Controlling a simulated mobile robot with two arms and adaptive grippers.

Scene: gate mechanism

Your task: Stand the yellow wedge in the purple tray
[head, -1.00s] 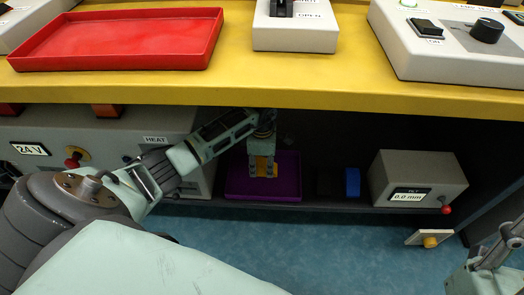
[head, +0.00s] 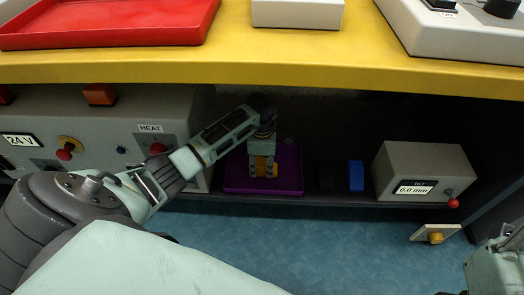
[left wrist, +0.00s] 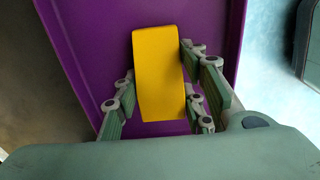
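The purple tray (head: 232,184) sits on the low shelf under the yellow tabletop. The yellow wedge (left wrist: 159,75) is over the tray floor, seen with its long side running up the left wrist view. In the head view the wedge (head: 262,168) is partly hidden by my left gripper (head: 262,172). In the left wrist view my left gripper (left wrist: 160,75) has one finger against the wedge's left side and two against its right side. Whether the wedge's base touches the tray floor is hidden. My right gripper (head: 497,250) is only partly visible at the lower right.
The yellow tabletop edge (head: 300,65) overhangs the shelf, above my left arm. A grey heater box (head: 100,135) is left of the tray. A blue block (head: 356,176), a dark block and a grey gauge box (head: 425,165) stand to the right.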

